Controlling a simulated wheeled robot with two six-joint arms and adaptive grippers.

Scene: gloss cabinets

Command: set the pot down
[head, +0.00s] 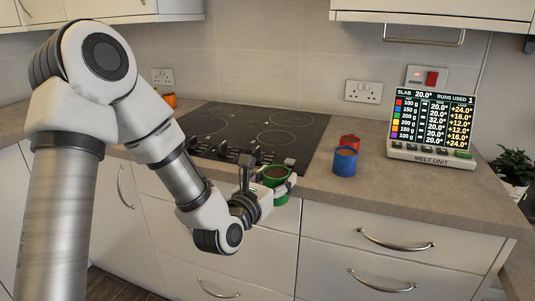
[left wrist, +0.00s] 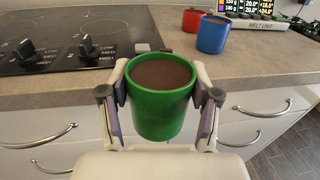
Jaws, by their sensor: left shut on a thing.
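A green pot (left wrist: 160,108) with dark brown contents is held upright between the two fingers of my left gripper (left wrist: 161,105). In the head view the green pot (head: 279,192) is partly hidden by my left gripper (head: 270,178). The gripper holds it in front of the counter's front edge, by the white drawers. No surface shows directly under the pot. My right gripper is not in either view.
A blue pot (head: 345,162) and a red pot (head: 350,142) stand on the counter (head: 318,185). An orange pot (head: 170,100) is behind my arm. The black hob (head: 250,128) has knobs along its front. A melt unit display (head: 432,120) stands at the right.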

